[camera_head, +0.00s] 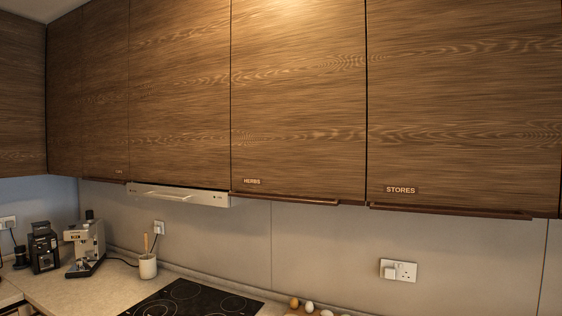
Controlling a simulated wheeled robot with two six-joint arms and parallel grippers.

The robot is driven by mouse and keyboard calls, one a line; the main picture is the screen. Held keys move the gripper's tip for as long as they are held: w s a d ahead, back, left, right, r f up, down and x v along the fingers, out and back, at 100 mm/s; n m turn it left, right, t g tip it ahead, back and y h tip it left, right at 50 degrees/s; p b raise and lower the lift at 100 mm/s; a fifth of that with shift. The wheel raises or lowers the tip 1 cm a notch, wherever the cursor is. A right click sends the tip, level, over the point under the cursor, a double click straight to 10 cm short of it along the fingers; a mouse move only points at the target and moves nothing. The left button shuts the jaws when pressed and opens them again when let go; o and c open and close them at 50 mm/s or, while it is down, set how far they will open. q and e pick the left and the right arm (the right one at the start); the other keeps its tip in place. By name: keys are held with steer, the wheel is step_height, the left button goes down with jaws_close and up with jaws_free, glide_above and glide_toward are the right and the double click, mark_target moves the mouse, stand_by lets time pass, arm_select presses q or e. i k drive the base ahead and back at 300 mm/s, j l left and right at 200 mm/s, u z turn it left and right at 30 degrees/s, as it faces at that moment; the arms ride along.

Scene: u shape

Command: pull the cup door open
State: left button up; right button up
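Wooden wall-cabinet doors run across the upper part of the head view, all shut. The right door (465,95) bears a label reading STORES (401,190). The door to its left (298,95) bears a label reading HERBS (252,182). A narrower door (105,110) farther left has a small label (119,172) too small to read. No label that I can read says cup, so I cannot tell which is the cup door. Dark bar handles run along the bottom edges, such as the STORES handle (450,211) and the HERBS handle (285,199). Neither gripper is in view.
A range hood (178,195) sits under the cabinets above a black hob (190,299). A coffee machine (85,243), a grinder (43,248) and a utensil pot (148,266) stand on the counter. Eggs (308,307) show at the bottom edge. Space before the doors looks clear.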

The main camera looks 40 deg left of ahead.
mark_target(104, 61)
steer(key=u, duration=2.45)
